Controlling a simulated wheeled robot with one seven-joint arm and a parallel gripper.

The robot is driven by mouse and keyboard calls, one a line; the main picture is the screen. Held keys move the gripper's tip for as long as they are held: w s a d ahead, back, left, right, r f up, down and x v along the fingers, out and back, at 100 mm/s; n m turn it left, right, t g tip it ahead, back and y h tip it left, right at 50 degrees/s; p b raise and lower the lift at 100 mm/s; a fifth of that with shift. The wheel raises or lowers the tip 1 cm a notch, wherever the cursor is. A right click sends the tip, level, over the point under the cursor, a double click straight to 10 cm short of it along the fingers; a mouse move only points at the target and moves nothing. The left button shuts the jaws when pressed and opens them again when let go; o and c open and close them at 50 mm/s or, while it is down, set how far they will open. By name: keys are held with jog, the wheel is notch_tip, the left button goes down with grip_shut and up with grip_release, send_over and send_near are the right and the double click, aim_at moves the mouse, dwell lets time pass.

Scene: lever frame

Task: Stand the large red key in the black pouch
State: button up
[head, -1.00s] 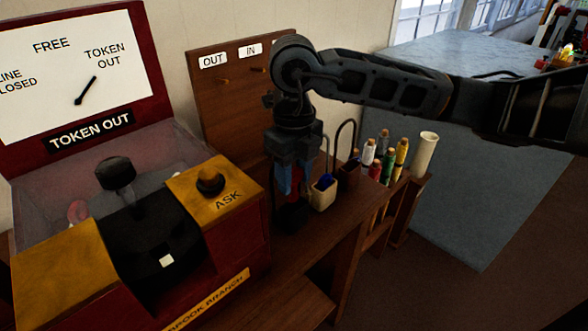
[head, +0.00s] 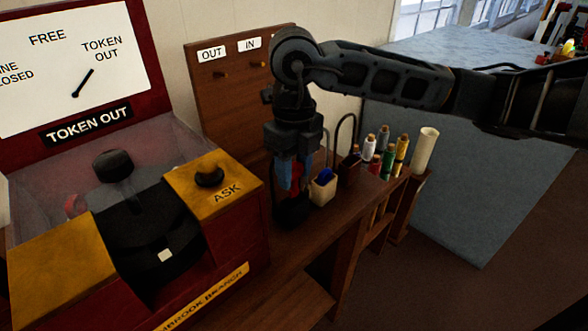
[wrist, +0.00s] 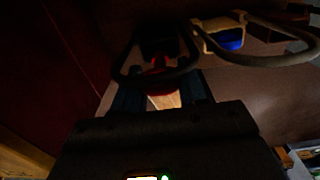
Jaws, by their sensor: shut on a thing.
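My gripper (head: 291,180) points down with its blue fingers shut on the large red key (head: 297,178). Only a small red part shows between the fingers. The black pouch (head: 290,212) stands on the wooden shelf directly below. In the wrist view, the key (wrist: 160,64) shows red inside the dark loop of the black pouch (wrist: 158,46), between my fingertips (wrist: 162,92). The key's lower part is hidden against the dark pouch, so I cannot tell how deep it sits or whether it touches the bottom.
A cream pouch (head: 322,190) with a blue thing in it stands close on the right. A dark pouch (head: 349,172) with a tall loop follows, then several thread spools (head: 385,148). The red token machine (head: 225,240) stands close on the left, a peg board (head: 225,100) behind.

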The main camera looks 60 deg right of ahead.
jog(key=shift+f+b, duration=1.15)
jog(key=shift+b, duration=0.4)
jog(key=o, duration=1.1)
jog(key=shift+r, duration=0.15)
jog(key=shift+r+p, duration=1.35)
jog(key=shift+r, duration=2.05)
jog(key=shift+r, duration=0.1)
notch_tip(320, 180, up, 8)
jog(key=shift+f+b, duration=0.2)
jog(key=shift+b, duration=0.3)
